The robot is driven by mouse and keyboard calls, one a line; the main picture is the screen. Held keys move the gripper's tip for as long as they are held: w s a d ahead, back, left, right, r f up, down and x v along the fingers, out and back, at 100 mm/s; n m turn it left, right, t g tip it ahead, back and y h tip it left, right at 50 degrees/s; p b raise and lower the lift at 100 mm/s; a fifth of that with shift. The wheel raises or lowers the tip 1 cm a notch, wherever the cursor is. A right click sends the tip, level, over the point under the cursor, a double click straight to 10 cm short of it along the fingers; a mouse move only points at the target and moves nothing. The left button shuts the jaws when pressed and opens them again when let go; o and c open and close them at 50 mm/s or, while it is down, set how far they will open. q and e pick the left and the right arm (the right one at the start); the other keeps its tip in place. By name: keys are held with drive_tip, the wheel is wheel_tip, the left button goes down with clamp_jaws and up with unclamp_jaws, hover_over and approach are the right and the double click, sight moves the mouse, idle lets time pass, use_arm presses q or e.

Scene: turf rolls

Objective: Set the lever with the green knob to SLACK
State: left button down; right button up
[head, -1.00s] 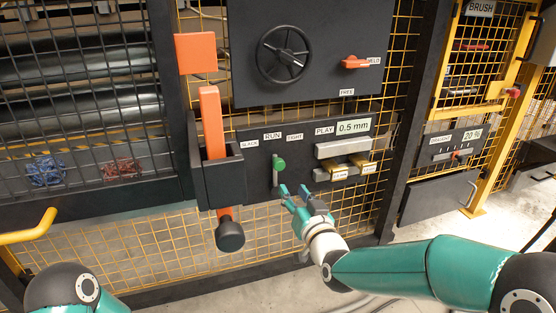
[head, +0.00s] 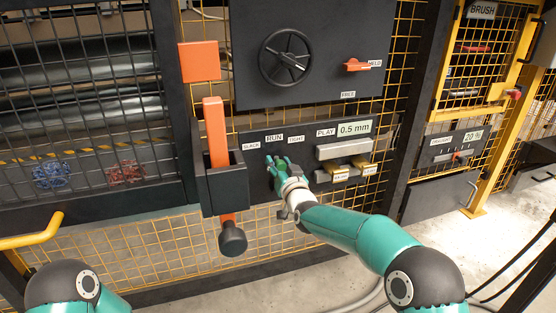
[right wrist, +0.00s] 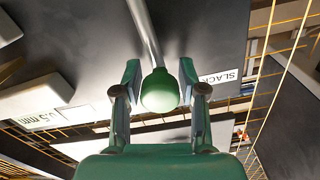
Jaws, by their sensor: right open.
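The lever's green knob (right wrist: 160,90) sits between the two fingers of my right gripper (right wrist: 159,88) in the right wrist view. The fingers are open, one on each side, with visible gaps to the knob. The grey lever shaft (right wrist: 145,30) runs up from the knob in that view. In the head view my right gripper (head: 277,165) covers most of the lever, below the RUN label (head: 275,137). The SLACK label (head: 251,146) is left of it and also shows right of the knob in the wrist view (right wrist: 222,75). My left gripper is out of view.
An orange bar (head: 216,130) in a black holder (head: 221,190) stands close left of my gripper. A grey bar (head: 342,148) and small yellow-labelled parts (head: 340,172) are to the right. The PLAY display (head: 354,128) reads 0.5 mm.

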drive_tip(key=shift+w+a, duration=0.15)
drive_tip(key=shift+w, duration=0.2)
clamp_jaws()
drive_tip(key=shift+f, duration=0.1)
